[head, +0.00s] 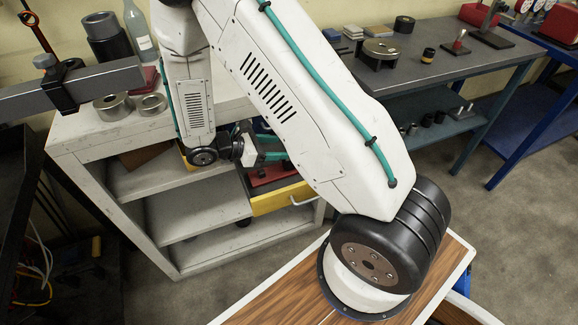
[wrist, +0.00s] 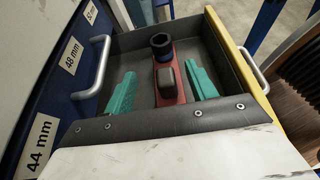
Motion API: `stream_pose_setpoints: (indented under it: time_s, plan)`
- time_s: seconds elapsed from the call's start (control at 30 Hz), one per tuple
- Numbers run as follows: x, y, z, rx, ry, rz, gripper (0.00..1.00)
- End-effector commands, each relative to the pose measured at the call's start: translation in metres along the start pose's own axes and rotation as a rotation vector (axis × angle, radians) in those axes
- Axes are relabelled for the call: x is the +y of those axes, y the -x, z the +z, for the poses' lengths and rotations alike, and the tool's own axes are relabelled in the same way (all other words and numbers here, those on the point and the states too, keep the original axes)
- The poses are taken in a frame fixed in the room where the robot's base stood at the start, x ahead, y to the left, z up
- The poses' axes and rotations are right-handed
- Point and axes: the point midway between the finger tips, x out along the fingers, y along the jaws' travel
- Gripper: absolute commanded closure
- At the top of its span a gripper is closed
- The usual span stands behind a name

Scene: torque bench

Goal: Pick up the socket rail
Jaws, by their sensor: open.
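The socket rail (wrist: 168,82) is a red strip with dark sockets on it. It lies in an open grey drawer (wrist: 110,45) with a yellow front, and in the head view it shows as a red patch (head: 268,176). My gripper (wrist: 161,90) is open, with one teal finger on each side of the rail and visible gaps between them. I cannot tell how far the fingertips are above the drawer floor. In the head view my gripper (head: 271,157) is at the drawer, partly hidden by my arm.
The drawer's yellow front (head: 286,198) has a metal handle. Labelled blue drawer fronts (wrist: 75,75) with a handle stand left in the wrist view. The pale cabinet (head: 90,150) has open shelves. A grey workbench (head: 440,65) with tools stands at the back right.

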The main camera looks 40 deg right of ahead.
Motion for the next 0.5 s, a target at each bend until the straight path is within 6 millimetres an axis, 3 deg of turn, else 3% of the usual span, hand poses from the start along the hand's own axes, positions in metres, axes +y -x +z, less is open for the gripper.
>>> stream_pose_setpoints:
  time_s: [0.1, 0.27, 0.5]
  plan:
    - [-0.001, -0.01, -0.025, -0.001, 0.003, -0.002, 0.44]
    - [0.0, -0.02, -0.047, 0.0, 0.002, -0.001, 0.44]
    - [0.0, -0.039, -0.043, 0.0, -0.002, -0.003, 0.44]
